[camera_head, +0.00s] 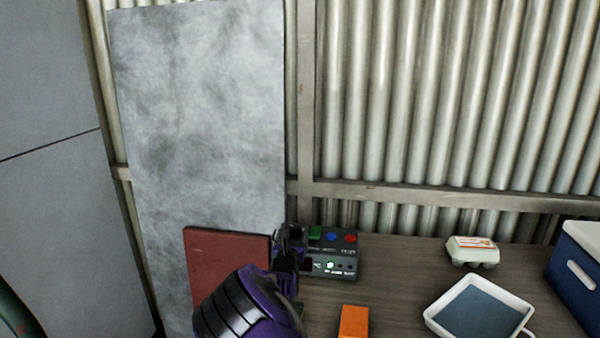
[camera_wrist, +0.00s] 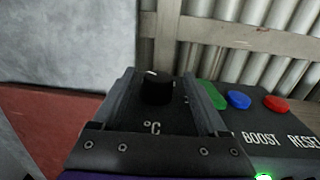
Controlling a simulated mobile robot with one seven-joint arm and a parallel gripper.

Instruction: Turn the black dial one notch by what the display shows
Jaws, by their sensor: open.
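The control box (camera_head: 347,262) stands on the table, with its left part hidden behind my gripper in the head view. The black dial (camera_wrist: 157,88) shows in the wrist view on the box's top, with a white mark near its far upper left edge and "°C" printed below it. My gripper (camera_wrist: 158,95) is open, with one finger on each side of the dial; whether they touch it I cannot tell. My gripper also shows in the head view (camera_head: 290,240). The display cannot be read in either view.
Beside the dial are a green button (camera_wrist: 210,95), a blue button (camera_wrist: 238,100) and a red button (camera_wrist: 277,104); a green light (camera_wrist: 264,177) glows. An orange block (camera_head: 353,322), a white tray (camera_head: 436,318), an egg carton (camera_head: 473,251) and a blue cooler (camera_head: 577,280) stand rightward.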

